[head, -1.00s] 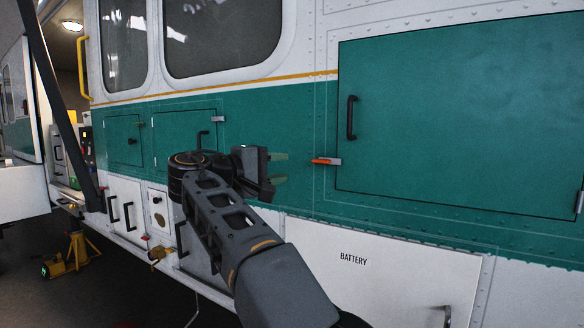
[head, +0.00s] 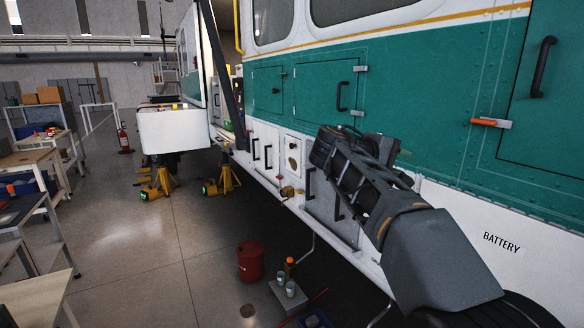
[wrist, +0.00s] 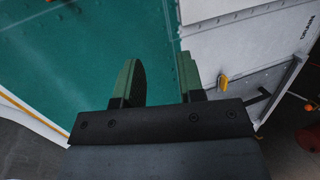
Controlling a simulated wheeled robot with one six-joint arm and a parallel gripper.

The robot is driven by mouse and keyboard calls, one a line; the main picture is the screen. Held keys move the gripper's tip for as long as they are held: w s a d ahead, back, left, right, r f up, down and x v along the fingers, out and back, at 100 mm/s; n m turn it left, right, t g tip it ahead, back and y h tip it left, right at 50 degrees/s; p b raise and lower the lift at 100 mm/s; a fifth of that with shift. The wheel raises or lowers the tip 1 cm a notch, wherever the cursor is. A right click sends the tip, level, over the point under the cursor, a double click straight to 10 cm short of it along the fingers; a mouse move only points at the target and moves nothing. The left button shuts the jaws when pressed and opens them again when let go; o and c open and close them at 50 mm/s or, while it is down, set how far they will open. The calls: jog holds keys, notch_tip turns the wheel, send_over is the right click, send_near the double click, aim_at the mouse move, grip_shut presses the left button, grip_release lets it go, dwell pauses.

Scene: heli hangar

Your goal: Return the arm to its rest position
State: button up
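My arm reaches forward and folds back in the head view, beside the green and white helicopter side (head: 440,100). My gripper (wrist: 160,78) shows in the wrist view with two green-padded fingers set apart and nothing between them. In the head view my gripper (head: 403,152) is small, partly hidden behind the wrist, and in front of the green panel. In the wrist view the fingers are in front of the green and white side, and I cannot tell how far from it.
The large green door (head: 545,100) has a black handle and an orange-tipped latch (head: 490,122). Yellow jacks (head: 222,180), a red can (head: 251,262) and a grey block with cups (head: 288,295) stand on the floor.

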jog(key=s+a+f+y+p, duration=0.1)
jog(key=s+a+f+y, duration=0.15)
jog(key=f, duration=0.35)
jog(key=s+a+f+y, duration=0.1)
jog(key=s+f+y, duration=0.15)
jog(key=f, duration=0.35)
jog(key=s+a+f+y+p, duration=0.1)
jog(key=f+y, duration=0.2)
jog(key=f, duration=0.2)
jog(key=s+a+f+m+y+p, duration=0.1)
jog(key=s+a+f+m+y, duration=0.1)
jog(key=s, duration=0.5)
jog(key=s+a+f+m+g+y+p, duration=0.1)
jog(key=s+a+f+m+y+p, duration=0.1)
jog(key=s+f+y, duration=0.2)
jog(key=s+f, duration=0.3)
jog(key=s, duration=0.1)
jog(key=shift+a, duration=0.2)
jog(key=shift+s, duration=0.1)
